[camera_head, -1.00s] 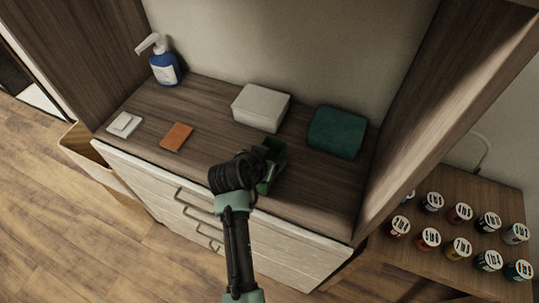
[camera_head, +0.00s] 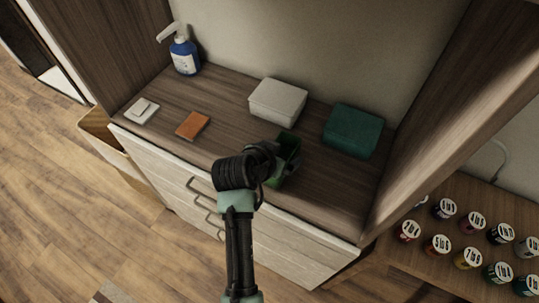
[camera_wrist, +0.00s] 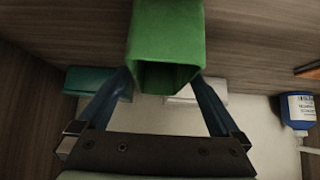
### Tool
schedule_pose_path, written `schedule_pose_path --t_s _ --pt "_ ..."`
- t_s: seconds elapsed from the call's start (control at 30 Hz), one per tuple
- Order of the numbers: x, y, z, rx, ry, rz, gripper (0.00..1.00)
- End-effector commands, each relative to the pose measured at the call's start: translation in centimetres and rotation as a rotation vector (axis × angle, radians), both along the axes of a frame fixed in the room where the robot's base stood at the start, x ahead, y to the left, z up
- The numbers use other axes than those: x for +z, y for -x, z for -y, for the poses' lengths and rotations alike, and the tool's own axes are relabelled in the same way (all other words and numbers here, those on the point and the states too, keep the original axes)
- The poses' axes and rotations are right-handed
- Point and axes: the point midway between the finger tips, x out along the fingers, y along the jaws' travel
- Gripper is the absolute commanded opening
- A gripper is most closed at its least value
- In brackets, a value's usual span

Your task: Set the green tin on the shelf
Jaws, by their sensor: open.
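The green tin (camera_head: 287,152) is a square, open-topped box on the wooden shelf board, near its front edge. In the wrist view the tin (camera_wrist: 168,32) is at the top centre with its open end toward the camera. My gripper (camera_wrist: 163,84) is open, with one blue finger on each side of the tin's open end. Whether the fingers touch it is unclear. In the head view my wrist hides the fingers and part of the tin's near left side.
On the board are a white box (camera_head: 278,101), a dark green cloth-like block (camera_head: 353,131), an orange card (camera_head: 193,125), a small white stack (camera_head: 142,111) and a blue pump bottle (camera_head: 184,59). Wooden side panels flank it. Several lidded jars (camera_head: 468,258) stand at right.

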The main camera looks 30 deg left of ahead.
Motion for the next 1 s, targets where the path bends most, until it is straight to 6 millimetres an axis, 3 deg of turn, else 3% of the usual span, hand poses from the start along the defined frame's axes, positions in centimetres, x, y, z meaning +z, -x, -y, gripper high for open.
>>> schedule_pose_path --t_s 0.3,0.47,1.0 --pt "4.1 4.2 -0.2 0.001 -0.002 0.001 1.0" --pt "5.5 5.5 -0.3 0.002 -0.001 0.001 1.0" --pt "6.2 6.2 -0.2 0.001 0.001 0.0 1.0"
